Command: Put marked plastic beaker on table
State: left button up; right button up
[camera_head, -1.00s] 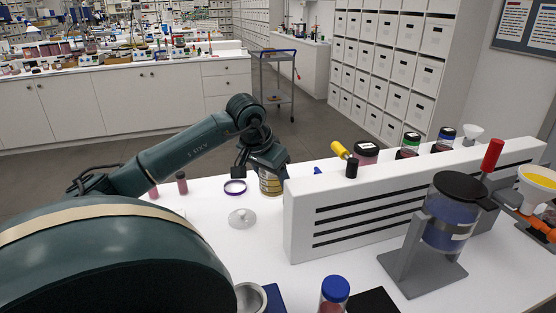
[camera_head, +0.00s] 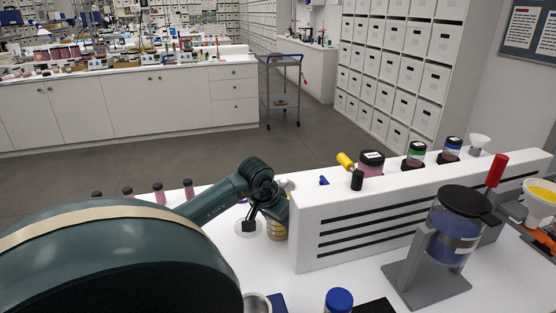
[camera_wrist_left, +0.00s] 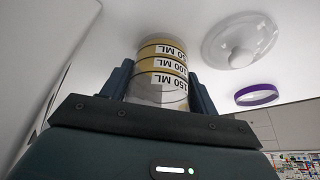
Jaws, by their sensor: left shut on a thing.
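The marked plastic beaker (camera_wrist_left: 162,72) is between the two fingers of my left gripper (camera_wrist_left: 160,90), with 50, 100 and 150 ML labels and yellowish bands. In the head view the beaker (camera_head: 278,231) is partly hidden by my left gripper (camera_head: 268,208), beside the left end of the white slotted rack. My left gripper is shut on it. The beaker is upright, at or just above the white table (camera_head: 330,290); I cannot tell whether its base touches. My right gripper is not in view.
A clear knobbed lid (camera_head: 247,229) lies just left of the beaker. A purple ring (camera_wrist_left: 257,95) lies near the lid. The white slotted rack (camera_head: 390,215) stands close on the right. A grey stand (camera_head: 425,285) holds a blue jar (camera_head: 450,240).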

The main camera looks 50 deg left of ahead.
pick_arm(q)
jog(key=shift+f, duration=0.25)
jog(key=o, duration=1)
jog(key=shift+r, duration=0.1)
jog(key=shift+c, duration=0.2)
jog(key=shift+r, duration=0.1)
